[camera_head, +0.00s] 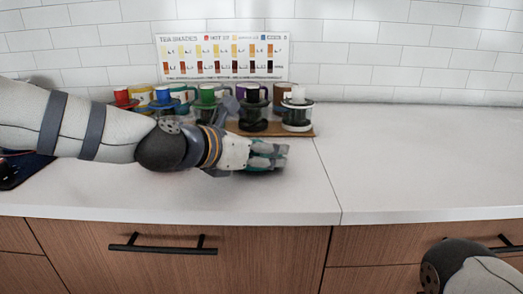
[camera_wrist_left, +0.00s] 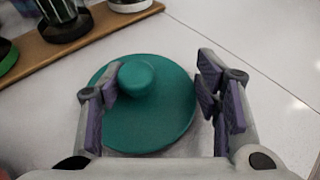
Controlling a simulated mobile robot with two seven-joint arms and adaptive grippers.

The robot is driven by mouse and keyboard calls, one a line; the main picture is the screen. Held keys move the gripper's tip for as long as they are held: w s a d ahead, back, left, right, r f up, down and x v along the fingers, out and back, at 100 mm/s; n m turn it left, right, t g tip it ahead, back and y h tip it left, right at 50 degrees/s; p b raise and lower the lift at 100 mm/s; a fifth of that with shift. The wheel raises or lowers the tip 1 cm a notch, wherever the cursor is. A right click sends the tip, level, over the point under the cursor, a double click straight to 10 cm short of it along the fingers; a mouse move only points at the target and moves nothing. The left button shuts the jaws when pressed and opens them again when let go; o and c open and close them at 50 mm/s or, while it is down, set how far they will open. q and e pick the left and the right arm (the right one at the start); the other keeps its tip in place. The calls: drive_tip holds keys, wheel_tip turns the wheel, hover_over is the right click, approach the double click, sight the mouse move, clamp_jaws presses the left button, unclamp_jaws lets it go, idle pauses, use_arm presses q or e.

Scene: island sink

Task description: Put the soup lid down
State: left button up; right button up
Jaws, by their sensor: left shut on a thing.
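The soup lid (camera_wrist_left: 160,112) is a round teal disc with a round knob on top, seen from above in the left wrist view. In the head view my left gripper (camera_head: 270,155) is low over the white counter, in front of the wooden board. Only bits of teal show there among the fingers. I cannot tell whether the lid touches the counter. My right gripper is out of view.
A wooden board (camera_head: 308,133) with several colored cups and glass jars stands behind my left gripper. A color chart (camera_head: 222,57) leans on the tiled wall. The white counter (camera_head: 410,165) is clear to the right, and its front edge runs above wooden drawers (camera_head: 165,262).

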use_arm(q)
drive_tip(key=shift+f, duration=0.25)
drive_tip(key=o, duration=1)
drive_tip(key=shift+c, duration=0.2)
drive_tip(key=shift+r, duration=0.1)
drive_tip(key=shift+a+r, duration=0.1)
drive_tip(key=shift+r, duration=0.2)
drive_tip(key=p+v, duration=0.2)
drive_tip(key=v, duration=0.9)
drive_tip(key=shift+s+r, duration=0.15)
drive_tip(key=shift+r, duration=0.05)
drive_tip(key=shift+s+a, duration=0.15)
drive_tip(key=shift+s, duration=0.1)
drive_tip(key=shift+f, duration=0.1)
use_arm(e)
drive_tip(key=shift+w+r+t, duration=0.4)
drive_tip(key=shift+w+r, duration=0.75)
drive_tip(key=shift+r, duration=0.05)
